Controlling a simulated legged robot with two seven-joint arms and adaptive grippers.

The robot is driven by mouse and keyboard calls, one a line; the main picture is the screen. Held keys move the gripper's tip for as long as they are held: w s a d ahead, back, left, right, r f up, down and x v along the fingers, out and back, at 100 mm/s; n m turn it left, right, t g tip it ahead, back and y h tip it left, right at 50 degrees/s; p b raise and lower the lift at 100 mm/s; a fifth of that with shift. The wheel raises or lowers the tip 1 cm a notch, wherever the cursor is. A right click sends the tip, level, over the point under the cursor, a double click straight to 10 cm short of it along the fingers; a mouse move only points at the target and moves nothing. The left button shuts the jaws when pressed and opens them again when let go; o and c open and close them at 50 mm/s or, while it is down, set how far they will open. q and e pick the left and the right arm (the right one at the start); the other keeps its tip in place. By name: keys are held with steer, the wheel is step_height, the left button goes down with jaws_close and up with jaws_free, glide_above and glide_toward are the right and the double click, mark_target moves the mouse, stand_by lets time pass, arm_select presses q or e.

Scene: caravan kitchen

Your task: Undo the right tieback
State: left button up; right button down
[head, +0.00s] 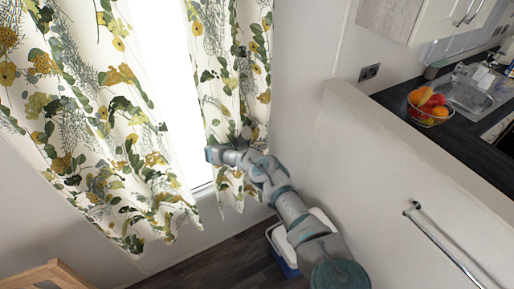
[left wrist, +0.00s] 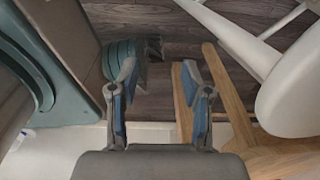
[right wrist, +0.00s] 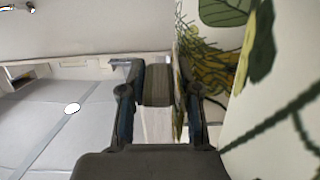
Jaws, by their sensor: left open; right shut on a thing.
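The right curtain (head: 232,70) hangs at the right side of the bright window, white with green and yellow leaves. My right gripper (head: 212,155) is at its lower part; the fingertips are hard to make out there. In the right wrist view, my right gripper (right wrist: 160,92) has a dark ribbed band (right wrist: 157,85) between its fingers, seemingly the right tieback, with an edge of curtain fabric (right wrist: 262,60) beside the right finger. The tieback cannot be made out in the head view. My left gripper (left wrist: 160,85) is open and empty.
The left curtain (head: 85,110) hangs loosely. A white partition (head: 370,160) with a metal rail (head: 440,245) stands right, near a fruit bowl (head: 428,106) on the dark counter. A blue and white box (head: 283,250) is on the floor. Wooden furniture (left wrist: 220,95) is near my left gripper.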

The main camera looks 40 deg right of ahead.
steer(key=shift+s+f+h, duration=0.1)
steer(key=shift+f+h, duration=0.2)
steer(key=shift+f, duration=0.15)
steer(key=shift+d, duration=0.1)
steer(key=c, duration=0.9)
jaws_free()
steer(key=shift+d+r, duration=0.15)
steer(key=shift+r, duration=0.05)
steer(key=v, duration=1.2)
steer(key=shift+w+f, duration=0.2)
steer(key=shift+w, duration=0.05)
steer(key=shift+f, duration=0.1)
